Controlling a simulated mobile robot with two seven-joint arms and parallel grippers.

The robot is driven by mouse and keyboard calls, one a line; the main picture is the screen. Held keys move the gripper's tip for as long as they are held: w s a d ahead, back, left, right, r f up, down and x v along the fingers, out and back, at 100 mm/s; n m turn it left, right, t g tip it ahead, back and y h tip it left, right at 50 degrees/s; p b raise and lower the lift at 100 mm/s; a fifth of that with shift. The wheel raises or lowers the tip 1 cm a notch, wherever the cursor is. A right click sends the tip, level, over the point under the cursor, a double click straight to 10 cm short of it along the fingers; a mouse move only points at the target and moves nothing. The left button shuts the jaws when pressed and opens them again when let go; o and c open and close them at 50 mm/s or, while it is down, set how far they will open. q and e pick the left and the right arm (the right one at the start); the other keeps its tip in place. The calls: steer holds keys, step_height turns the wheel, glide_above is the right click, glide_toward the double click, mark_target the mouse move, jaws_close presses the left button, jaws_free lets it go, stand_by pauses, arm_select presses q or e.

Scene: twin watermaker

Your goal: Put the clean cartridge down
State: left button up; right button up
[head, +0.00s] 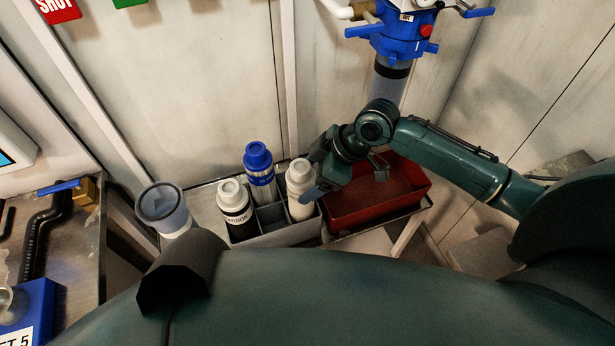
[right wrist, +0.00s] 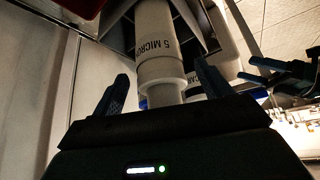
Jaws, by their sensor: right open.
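The white cartridge (head: 299,184), marked "5 MICRON" in the right wrist view (right wrist: 157,45), stands upright in the right part of a grey divided rack (head: 283,238). My right gripper (head: 314,180) is at its upper part. In the right wrist view, the open fingers (right wrist: 163,88) stand on either side of the cartridge's narrow white neck, with gaps visible. The cartridge's lower end is hidden inside the rack.
A blue-capped cartridge (head: 260,172) and a white-capped black one (head: 234,208) share the rack. A red tray (head: 375,213) lies just right of it. A grey-lidded container (head: 163,208) stands left. A blue filter housing (head: 402,45) hangs above.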

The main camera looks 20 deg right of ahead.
steer(key=v, duration=1)
steer(key=shift+r, duration=0.2)
steer(key=shift+s, duration=0.1)
